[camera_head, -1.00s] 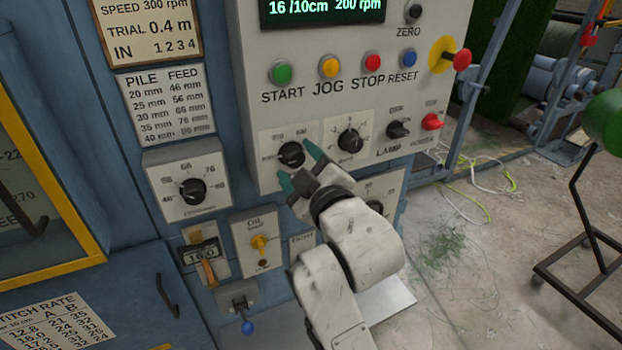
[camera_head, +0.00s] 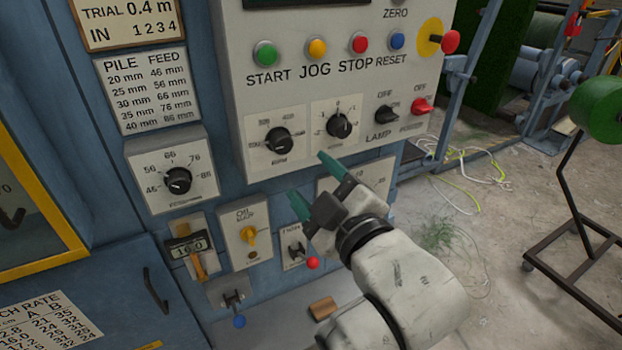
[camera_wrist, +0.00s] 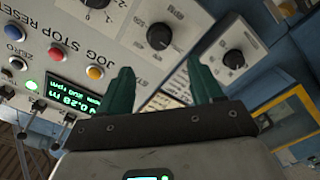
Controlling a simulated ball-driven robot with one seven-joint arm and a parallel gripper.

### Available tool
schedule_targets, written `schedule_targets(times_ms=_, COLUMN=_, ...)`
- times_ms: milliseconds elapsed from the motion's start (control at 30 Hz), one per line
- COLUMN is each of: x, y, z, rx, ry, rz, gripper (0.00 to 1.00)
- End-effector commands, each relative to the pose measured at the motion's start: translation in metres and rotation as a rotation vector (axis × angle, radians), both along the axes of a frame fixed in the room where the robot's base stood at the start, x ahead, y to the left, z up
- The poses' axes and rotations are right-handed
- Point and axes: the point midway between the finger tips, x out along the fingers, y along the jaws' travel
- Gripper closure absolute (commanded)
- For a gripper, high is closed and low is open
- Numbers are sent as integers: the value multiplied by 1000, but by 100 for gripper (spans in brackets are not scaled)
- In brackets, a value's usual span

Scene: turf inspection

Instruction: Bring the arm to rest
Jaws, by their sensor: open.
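My gripper (camera_head: 311,183) is open and empty, its two green fingers apart, in front of the lower part of the control panel (camera_head: 225,90). It hangs below the two black rotary knobs, the left knob (camera_head: 278,141) and the right knob (camera_head: 339,125). My white arm comes in from the lower right and partly hides a lower dial plate (camera_head: 378,172). In the wrist view both green fingers (camera_wrist: 163,85) point at the panel with nothing between them, and a black knob (camera_wrist: 159,36) shows beyond them.
START (camera_head: 265,54), JOG (camera_head: 317,48), STOP (camera_head: 360,43) and RESET (camera_head: 397,41) buttons line the panel. A red-tipped lever (camera_head: 312,263) is close to my gripper's left. A blue-tipped lever (camera_head: 238,321) is lower left.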

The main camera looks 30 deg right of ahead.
Motion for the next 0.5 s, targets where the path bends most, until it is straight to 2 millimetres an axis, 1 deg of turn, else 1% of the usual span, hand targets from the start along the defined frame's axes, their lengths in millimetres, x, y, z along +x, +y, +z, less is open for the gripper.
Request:
schedule_targets(times_ms=167, x=0, y=0, z=0, rx=0, ry=0, rz=0, gripper=34)
schedule_targets(times_ms=267, x=0, y=-2, z=-7, rx=8, ry=21, rz=-3, gripper=34)
schedule_targets(times_ms=367, x=-3, y=-10, z=-36, rx=46, ry=109, rz=-19, gripper=34)
schedule_targets(times_ms=467, x=-13, y=-24, z=-89, rx=120, ry=271, rz=-55, gripper=34)
schedule_targets(times_ms=500, x=-21, y=-30, z=-114, rx=159, ry=348, rz=-77, gripper=34)
